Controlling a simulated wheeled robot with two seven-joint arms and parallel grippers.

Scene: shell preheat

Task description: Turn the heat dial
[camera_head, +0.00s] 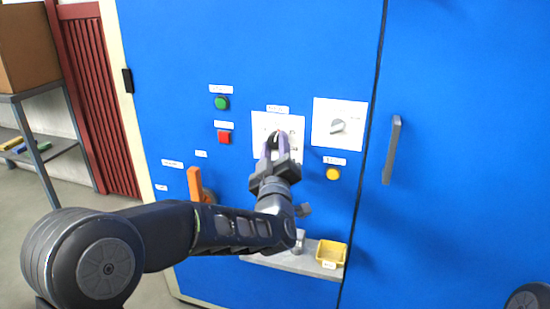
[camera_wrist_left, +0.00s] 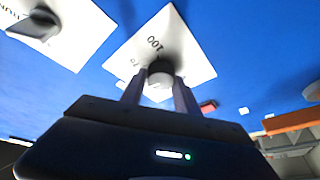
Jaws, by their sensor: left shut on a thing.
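The heat dial is a round knob (camera_wrist_left: 160,80) on a white square plate (camera_head: 292,124) on the blue cabinet front. The number 100 shows on its plate in the left wrist view (camera_wrist_left: 183,48). My left gripper (camera_head: 276,146) reaches up to this plate, and its two fingers are shut on the knob, one on each side. In the head view the fingers hide most of the knob. The left wrist view shows my left gripper (camera_wrist_left: 160,95) from behind, with the knob between its fingertips. My right gripper is not in view.
A second plate with a grey knob (camera_head: 337,126) is to the right. A green button (camera_head: 221,102), a red button (camera_head: 224,137), a yellow button (camera_head: 333,174) and an orange handle (camera_head: 195,184) surround my arm. A ledge holds a yellow bin (camera_head: 331,254). A grey door handle (camera_head: 391,150) sticks out.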

